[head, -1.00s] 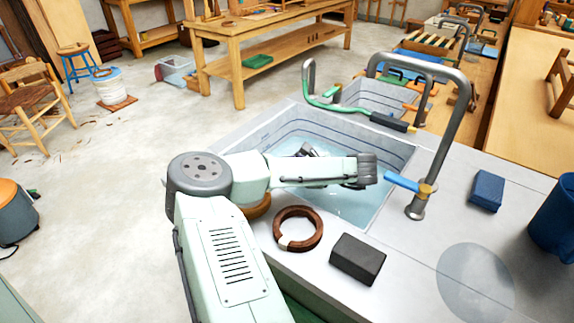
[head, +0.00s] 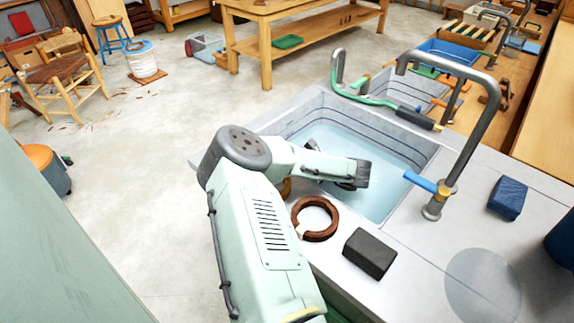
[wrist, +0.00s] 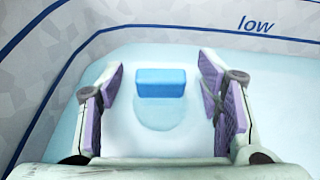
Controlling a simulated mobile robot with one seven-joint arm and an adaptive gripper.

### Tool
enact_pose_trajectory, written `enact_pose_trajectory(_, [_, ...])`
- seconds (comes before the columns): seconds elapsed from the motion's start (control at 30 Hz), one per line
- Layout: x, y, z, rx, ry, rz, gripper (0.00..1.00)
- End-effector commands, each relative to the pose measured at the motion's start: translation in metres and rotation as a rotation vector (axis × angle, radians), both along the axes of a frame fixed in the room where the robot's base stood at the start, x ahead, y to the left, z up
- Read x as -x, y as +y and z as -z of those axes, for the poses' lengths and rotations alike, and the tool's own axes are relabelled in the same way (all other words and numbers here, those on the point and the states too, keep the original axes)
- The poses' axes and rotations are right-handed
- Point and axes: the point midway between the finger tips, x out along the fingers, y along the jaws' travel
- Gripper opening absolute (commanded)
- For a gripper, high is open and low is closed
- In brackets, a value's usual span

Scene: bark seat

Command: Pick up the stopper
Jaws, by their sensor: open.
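In the wrist view, a blue block-shaped grip (wrist: 161,82) stands on a pale round base at the bottom of the water-filled basin, and I take it to be the stopper. My gripper (wrist: 161,70) is open, with its purple-padded fingers to the left and right of the blue grip. Clear gaps show on both sides, and neither finger touches it. In the head view, my forearm reaches over the sink (head: 398,200) and hides most of my gripper. The stopper cannot be made out there.
A curved grey faucet (head: 487,120) with a blue lever rises at the sink's right edge. A brown ring (head: 330,232), a dark block (head: 369,253) and a blue sponge (head: 508,198) lie on the counter. In the wrist view, the basin wall (wrist: 60,40) stands close at the left and back.

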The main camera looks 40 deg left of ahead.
Motion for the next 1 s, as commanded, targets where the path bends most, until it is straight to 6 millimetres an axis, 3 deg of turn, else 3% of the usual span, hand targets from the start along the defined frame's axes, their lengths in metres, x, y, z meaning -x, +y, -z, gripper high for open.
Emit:
enact_pose_trajectory(0.1, [-0.0002,-0.0004,0.0003,0.000,0.000,0.001,0.58])
enact_pose_trajectory(0.9, [0.0000,-0.0009,0.0006,0.001,0.001,0.000,0.05])
enact_pose_trajectory(1.0, [0.0001,-0.0008,0.0007,0.002,0.001,0.000,0.02])
